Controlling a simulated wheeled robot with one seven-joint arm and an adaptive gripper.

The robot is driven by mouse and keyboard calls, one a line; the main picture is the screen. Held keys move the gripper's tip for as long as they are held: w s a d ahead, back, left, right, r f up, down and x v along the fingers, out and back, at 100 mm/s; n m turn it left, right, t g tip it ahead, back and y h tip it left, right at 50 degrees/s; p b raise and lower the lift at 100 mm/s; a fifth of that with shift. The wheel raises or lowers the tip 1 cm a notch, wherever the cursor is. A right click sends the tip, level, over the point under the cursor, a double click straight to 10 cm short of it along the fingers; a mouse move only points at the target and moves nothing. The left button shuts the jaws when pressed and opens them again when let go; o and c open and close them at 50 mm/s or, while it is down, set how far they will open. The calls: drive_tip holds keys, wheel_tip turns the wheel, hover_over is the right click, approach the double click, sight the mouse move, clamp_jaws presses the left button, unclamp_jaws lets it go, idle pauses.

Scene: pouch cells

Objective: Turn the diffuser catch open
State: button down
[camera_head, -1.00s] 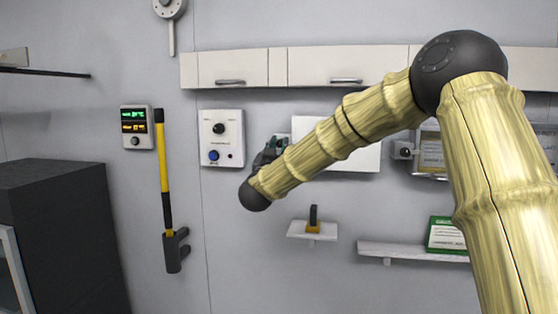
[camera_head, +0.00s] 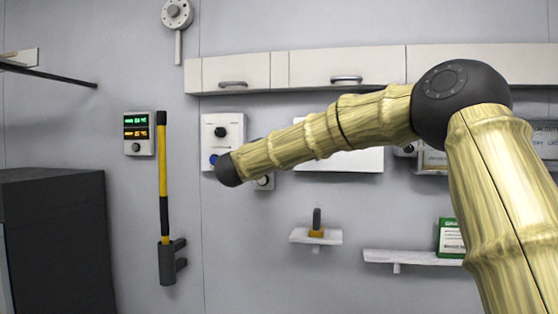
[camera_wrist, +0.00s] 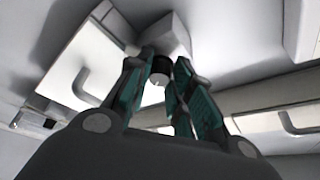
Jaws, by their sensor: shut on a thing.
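In the wrist view, my gripper (camera_wrist: 165,63) has its teal-padded fingers closed about a small dark, round knob with a pale end, which I take for the diffuser catch (camera_wrist: 159,76). The knob sits before a light grey block (camera_wrist: 166,36). In the head view my forearm hides the gripper. A small pale fitting with a dark knob (camera_head: 264,183) shows just below the forearm; I cannot tell whether it is the same catch. A plain white panel (camera_head: 345,160) is partly behind the forearm.
Wall cabinets (camera_head: 375,66) run above. A control box (camera_head: 221,129) is partly covered by my arm's dark joint. A small shelf (camera_head: 316,238) and a longer shelf (camera_head: 408,258) stick out below. A yellow-and-black handled tool (camera_head: 163,180) hangs at left, beside a dark cabinet (camera_head: 55,235).

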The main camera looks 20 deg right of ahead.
drive_tip(key=m+g+b, duration=0.1)
drive_tip(key=m+b, duration=0.1)
drive_tip(key=m, duration=0.1)
drive_tip(key=m+g+b, duration=0.1)
drive_tip(key=m+b, duration=0.1)
drive_tip(key=m, duration=0.1)
drive_tip(key=shift+y, duration=0.4)
drive_tip(key=shift+r, duration=0.1)
drive_tip(key=c, duration=1.3)
unclamp_jaws()
drive_tip(key=shift+o, duration=0.2)
drive_tip(key=r+v, duration=0.1)
drive_tip(key=v, duration=1.1)
drive_tip(key=shift+f, duration=0.3)
drive_tip(key=shift+w+a+f, duration=0.1)
